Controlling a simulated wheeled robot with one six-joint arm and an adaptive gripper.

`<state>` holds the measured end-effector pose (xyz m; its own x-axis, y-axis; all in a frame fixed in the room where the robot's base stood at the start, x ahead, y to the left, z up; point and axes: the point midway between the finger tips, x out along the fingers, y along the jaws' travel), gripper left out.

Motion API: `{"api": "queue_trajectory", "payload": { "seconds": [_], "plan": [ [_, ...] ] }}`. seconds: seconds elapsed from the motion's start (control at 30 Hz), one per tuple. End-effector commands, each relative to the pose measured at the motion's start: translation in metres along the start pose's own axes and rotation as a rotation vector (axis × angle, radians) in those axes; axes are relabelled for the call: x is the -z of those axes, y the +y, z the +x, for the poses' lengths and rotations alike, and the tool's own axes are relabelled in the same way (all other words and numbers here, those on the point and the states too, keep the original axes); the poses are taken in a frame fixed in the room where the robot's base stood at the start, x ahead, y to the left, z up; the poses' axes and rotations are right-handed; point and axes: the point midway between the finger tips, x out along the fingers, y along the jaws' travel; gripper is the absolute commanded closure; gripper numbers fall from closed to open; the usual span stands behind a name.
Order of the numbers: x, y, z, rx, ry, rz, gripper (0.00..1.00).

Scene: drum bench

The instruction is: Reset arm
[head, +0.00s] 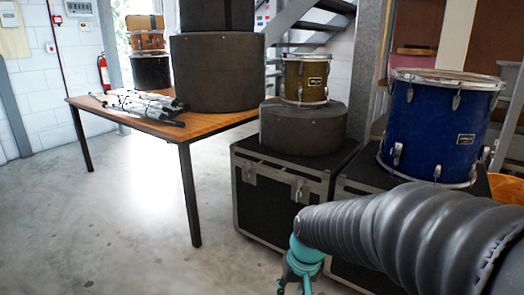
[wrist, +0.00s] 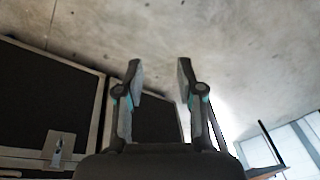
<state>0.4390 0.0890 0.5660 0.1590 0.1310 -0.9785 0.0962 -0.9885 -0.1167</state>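My gripper (wrist: 159,80) shows in the wrist view with its two fingers apart and nothing between them. Behind the fingers are the bare concrete floor and black flight cases. In the head view my arm reaches in from the lower right, in front of the flight cases.
Black flight cases (head: 268,194) stand close to my arm, one bearing a round dark case (head: 303,131) and a gold drum (head: 305,79). A blue drum (head: 435,126) sits at the right. A wooden table (head: 150,125) stands left; the floor (head: 110,230) before it is clear.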

Motion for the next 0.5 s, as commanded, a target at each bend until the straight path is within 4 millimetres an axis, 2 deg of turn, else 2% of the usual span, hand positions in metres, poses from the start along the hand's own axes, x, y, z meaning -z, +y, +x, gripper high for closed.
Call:
{"api": "queue_trajectory", "payload": {
  "seconds": [0.03,0.1,0.3,0.5],
  "plan": [
    [-0.015,0.006,-0.014,-0.012,0.0,-0.001,0.62],
    [-0.035,0.015,-0.029,-0.032,-0.005,-0.003,0.62],
    [-0.084,0.037,-0.065,-0.084,0.024,-0.008,0.62],
    [-0.114,0.051,-0.098,-0.122,0.137,0.003,0.62]
  ]
}}
